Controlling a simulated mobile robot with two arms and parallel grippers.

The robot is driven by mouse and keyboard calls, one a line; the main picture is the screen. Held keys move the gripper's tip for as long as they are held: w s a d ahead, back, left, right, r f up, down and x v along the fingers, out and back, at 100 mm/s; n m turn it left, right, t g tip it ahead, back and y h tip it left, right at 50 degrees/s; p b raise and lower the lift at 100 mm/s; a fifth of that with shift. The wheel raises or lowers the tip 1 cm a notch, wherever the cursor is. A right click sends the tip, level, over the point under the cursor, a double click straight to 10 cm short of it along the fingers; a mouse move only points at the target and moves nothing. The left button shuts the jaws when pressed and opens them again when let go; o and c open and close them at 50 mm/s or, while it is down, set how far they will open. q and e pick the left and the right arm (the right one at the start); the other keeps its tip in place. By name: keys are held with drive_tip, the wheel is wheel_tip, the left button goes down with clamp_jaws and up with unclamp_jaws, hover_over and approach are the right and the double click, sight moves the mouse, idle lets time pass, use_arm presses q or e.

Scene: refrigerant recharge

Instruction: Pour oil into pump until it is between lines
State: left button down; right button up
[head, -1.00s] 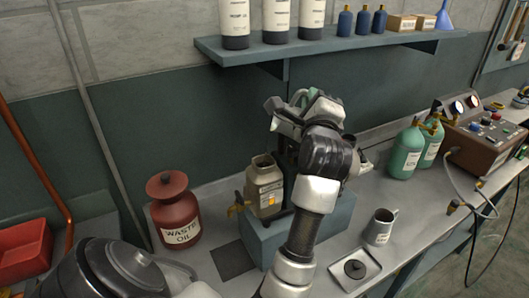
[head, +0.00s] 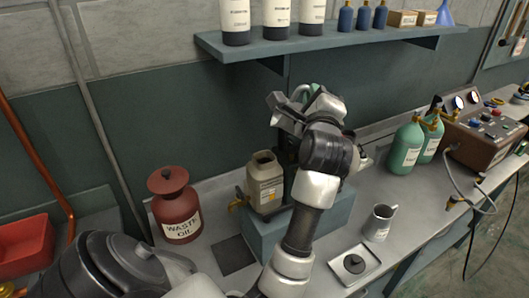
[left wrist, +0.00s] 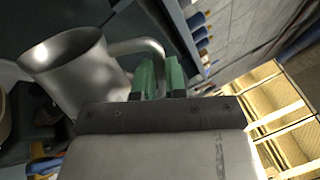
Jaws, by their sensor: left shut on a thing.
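A beige tank (head: 265,184) with an open square top, a small orange-yellow window in its front and a brass tap stands on a blue-grey block (head: 316,233). It looks like the pump's oil part; any lines on the window are too small to read. My left gripper (head: 308,94) is above and right of the tank, behind my wrist. In the left wrist view, its green fingers (left wrist: 160,76) are shut on the handle of a metal jug (left wrist: 76,72). The jug's contents are not visible, and my arm mostly hides it in the head view. My right gripper is not in view.
A red waste oil can (head: 176,207) stands left of the block. Right are a grey mug (head: 380,222), a tray with a black cap (head: 355,265), green bottles (head: 406,147) and a gauge box (head: 478,135). A shelf (head: 330,42) with bottles hangs above.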

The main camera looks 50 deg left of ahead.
use_arm(q)
drive_tip(key=shift+w+d+r+m+h+p, duration=0.25)
drive_tip(key=shift+m+p, duration=0.4)
drive_tip(key=shift+p, duration=0.4)
drive_tip(key=shift+w+d+r+m+h+p, duration=0.15)
drive_tip(key=shift+r+m+p, duration=0.15)
drive_tip(key=shift+m+p, duration=0.55)
drive_tip(key=shift+a+p, duration=0.1)
drive_tip(key=shift+p, duration=0.2)
drive_tip(key=shift+f, duration=0.1)
